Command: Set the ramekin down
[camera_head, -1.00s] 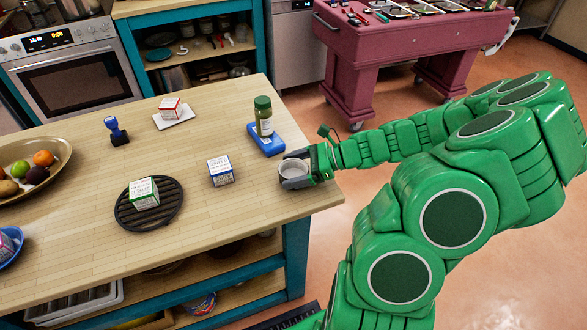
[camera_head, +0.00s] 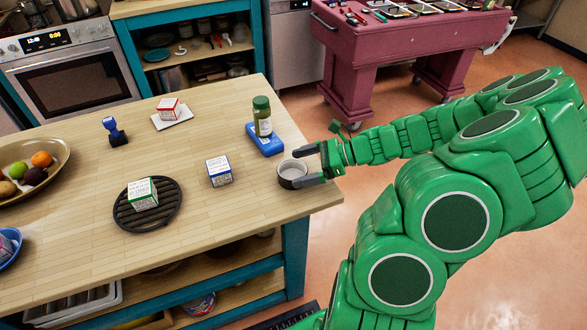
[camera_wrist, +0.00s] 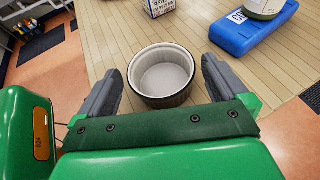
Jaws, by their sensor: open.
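The ramekin (camera_head: 292,175), a small round dish with a dark outside and a pale inside, stands upright on the wooden table (camera_head: 240,254) near its right edge. My gripper (camera_head: 309,165) is open at the right of the ramekin. In the wrist view the ramekin (camera_wrist: 162,76) lies just ahead of and between the fingertips of my gripper (camera_wrist: 160,78), with a gap on both sides. Nothing is held in the jaws.
A blue block (camera_head: 265,139) bearing a green-capped bottle (camera_head: 262,117) stands just behind the ramekin. A blue-and-white box (camera_head: 219,171) is to its left. A black round trivet (camera_head: 165,213) with a green-and-white box (camera_head: 142,194) is farther left. Bare tabletop lies in front of the ramekin.

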